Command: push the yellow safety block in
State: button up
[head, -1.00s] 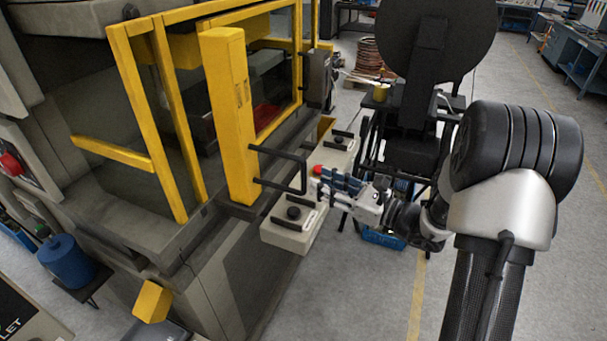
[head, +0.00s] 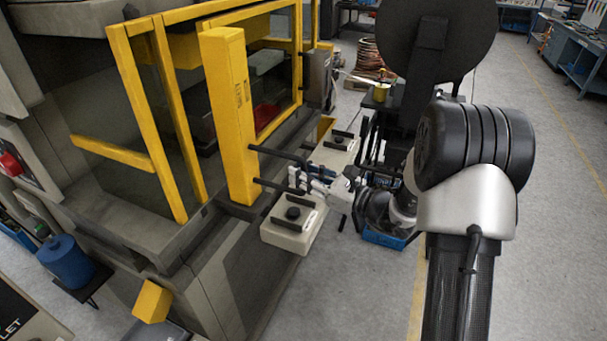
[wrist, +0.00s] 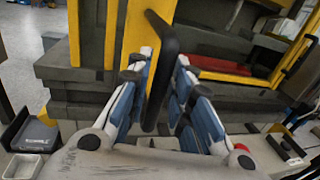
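The yellow safety block (head: 228,115) is a tall upright yellow bar on the front of the machine, with a black U-shaped handle (head: 284,153) sticking out to the right. My gripper (head: 297,178) is at the handle's outer side. In the wrist view the handle (wrist: 158,65) stands upright between the blue-and-white fingers of my gripper (wrist: 165,68), with a gap visible on either side. The gripper is open. The yellow block (wrist: 135,30) shows behind the handle; part of it is hidden by the handle and fingers.
Two pale control boxes (head: 293,238) with black knobs sit below and behind my gripper. The machine's yellow-framed guard (head: 150,110) stands left of the block. A small yellow block (head: 152,300) is at the lower left.

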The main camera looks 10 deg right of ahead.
aim_at(228, 154)
grip_shut()
jog(key=shift+a, duration=0.1)
dwell(0.3)
jog(key=s+a+b+x, duration=0.1)
jog(key=x, duration=0.6)
jog(key=s+a+b+x, duration=0.1)
jog(key=b+x, duration=0.1)
jog(key=x, duration=0.5)
jog(key=s+a+b+x, duration=0.1)
jog(key=x, duration=0.7)
jog(key=shift+a+b, duration=0.1)
jog(key=shift+b, duration=0.25)
jog(key=shift+o, duration=2.1)
grip_release()
